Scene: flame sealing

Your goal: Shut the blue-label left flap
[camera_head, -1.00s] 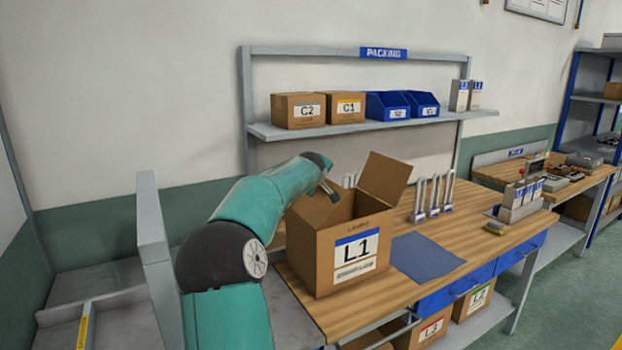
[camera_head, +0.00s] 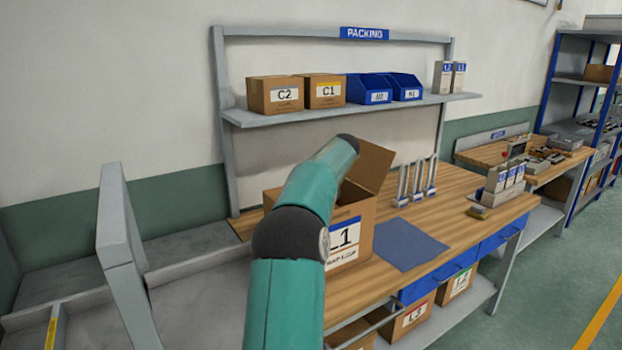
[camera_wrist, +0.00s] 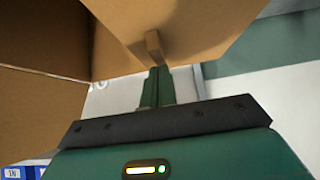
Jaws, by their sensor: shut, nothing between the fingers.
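The blue-label box L1 (camera_head: 346,243) stands on the packing bench. In the head view its right flap (camera_head: 369,164) stands up, and my arm hides much of the top. The left flap's state cannot be made out there, and my gripper is hidden behind my arm. In the wrist view my gripper (camera_wrist: 156,74) is shut and empty, its fingers pointing at a cardboard panel (camera_wrist: 195,25). A small brown tab (camera_wrist: 153,46) on that panel is just beyond the fingertips. I cannot tell whether they touch, or which flap this is.
A blue mat (camera_head: 408,244) lies right of the box on the bench (camera_head: 465,225). Upright metal tools (camera_head: 415,182) stand behind it. The shelf above (camera_head: 250,116) holds boxes and blue bins. A grey upright panel (camera_head: 122,235) stands at left.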

